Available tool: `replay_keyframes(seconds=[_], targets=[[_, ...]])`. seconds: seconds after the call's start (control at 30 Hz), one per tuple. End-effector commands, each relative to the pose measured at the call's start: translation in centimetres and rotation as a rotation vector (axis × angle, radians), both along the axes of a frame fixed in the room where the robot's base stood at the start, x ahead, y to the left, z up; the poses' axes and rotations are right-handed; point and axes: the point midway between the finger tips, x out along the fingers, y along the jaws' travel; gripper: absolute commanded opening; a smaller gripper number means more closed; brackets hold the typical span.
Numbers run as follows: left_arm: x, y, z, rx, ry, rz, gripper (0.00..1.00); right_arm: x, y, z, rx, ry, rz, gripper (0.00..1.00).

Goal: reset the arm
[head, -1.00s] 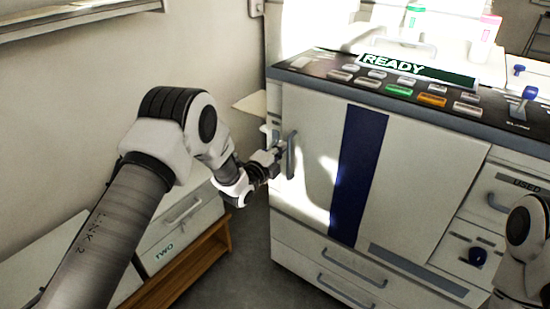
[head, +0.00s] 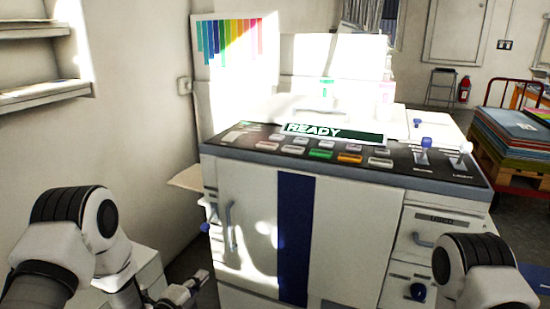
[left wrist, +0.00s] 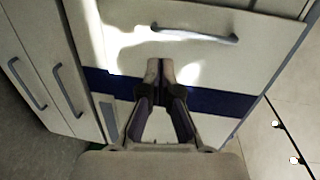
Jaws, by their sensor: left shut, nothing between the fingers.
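My left arm comes in at the lower left of the head view, bent at the elbow. My left gripper (head: 192,287) is low in front of the machine's left side, apart from the door handle (head: 230,227). In the left wrist view the gripper (left wrist: 160,66) has its fingertips together with nothing between them. Behind the fingers are the machine's blue stripe (left wrist: 225,101) and the door handle (left wrist: 195,35). Of my right arm only links show at the lower right of the head view; its gripper is out of the picture.
The white machine (head: 345,220) fills the middle, its door shut and its panel display (head: 330,131) reading READY. A drawer unit stands at the lower left, mostly behind my left arm. A wall shelf (head: 45,95) is at the upper left. A pallet with stacked boards (head: 510,135) is at the right.

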Motion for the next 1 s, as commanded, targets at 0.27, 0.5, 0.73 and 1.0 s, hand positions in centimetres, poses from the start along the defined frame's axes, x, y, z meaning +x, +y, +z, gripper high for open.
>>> replay_keyframes(seconds=[0.27, 0.5, 0.73, 1.0], targets=[[-18.5, -0.7, -16.4, -0.314, 0.811, 0.31, 0.0, 0.0, 0.0, 0.0, 0.0, 0.0, 0.0, 0.0], [-33.4, 1.1, -19.4, -0.679, 1.268, 0.974, 0.0, 0.0, 0.0, 0.0, 0.0, 0.0, 0.0, 0.0], [-38.3, 1.8, -18.1, -0.986, 1.29, 1.513, 0.0, 0.0, 0.0, 0.9, 0.0, 0.001, 0.0, 0.0], [-38.1, 1.8, -8.1, -0.978, 1.291, 1.496, 0.0, 0.0, 0.0, 11.0, 0.0, 0.0, 0.0, 0.0]])
